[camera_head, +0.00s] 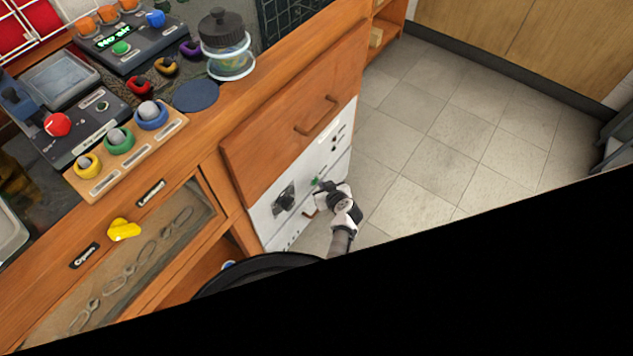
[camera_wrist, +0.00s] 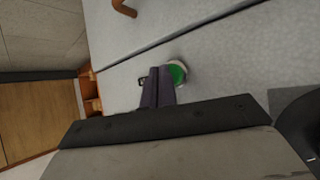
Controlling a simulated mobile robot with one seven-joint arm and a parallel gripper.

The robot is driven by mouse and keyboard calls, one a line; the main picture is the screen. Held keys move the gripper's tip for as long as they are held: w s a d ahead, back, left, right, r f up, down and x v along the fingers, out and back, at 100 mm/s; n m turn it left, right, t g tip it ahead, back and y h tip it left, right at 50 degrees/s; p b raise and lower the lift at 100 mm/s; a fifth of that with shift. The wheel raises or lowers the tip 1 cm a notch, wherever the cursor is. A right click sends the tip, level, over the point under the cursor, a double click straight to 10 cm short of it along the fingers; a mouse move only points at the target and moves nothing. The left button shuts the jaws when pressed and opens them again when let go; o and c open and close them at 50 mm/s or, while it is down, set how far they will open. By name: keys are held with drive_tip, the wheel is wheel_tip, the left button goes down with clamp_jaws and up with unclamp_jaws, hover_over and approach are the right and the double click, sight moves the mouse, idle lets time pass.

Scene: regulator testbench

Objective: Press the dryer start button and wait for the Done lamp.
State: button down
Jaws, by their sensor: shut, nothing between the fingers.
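The dryer is a white front panel (camera_head: 270,219) set in the wooden bench below a drawer. In the wrist view the panel (camera_wrist: 215,55) fills much of the picture. A green round button (camera_wrist: 177,73) with a pale rim sits on it. The button also shows small in the head view (camera_head: 315,182). My gripper (camera_head: 322,197) is shut and empty in front of the panel. In the wrist view my fingertips (camera_wrist: 157,72) lie just left of the button and overlap its edge; I cannot tell whether they touch it. Small dark marks show on the panel's upper right (camera_head: 336,136); a lit lamp cannot be made out.
A dark knob (camera_head: 285,199) sits on the panel left of my gripper. A wooden drawer with a handle (camera_head: 315,117) is above. The benchtop holds a glass jar (camera_head: 227,52) and a ring tray (camera_head: 128,157). The tiled floor (camera_head: 440,130) to the right is clear.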

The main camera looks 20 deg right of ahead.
drive_tip(key=shift+w+a, duration=0.3)
drive_tip(key=shift+w, duration=0.1)
idle(0.6)
drive_tip(key=shift+s+d, duration=0.1)
drive_tip(key=shift+s+d+b, duration=0.45)
drive_tip(key=shift+s+b, duration=0.05)
drive_tip(key=shift+s, duration=0.1)
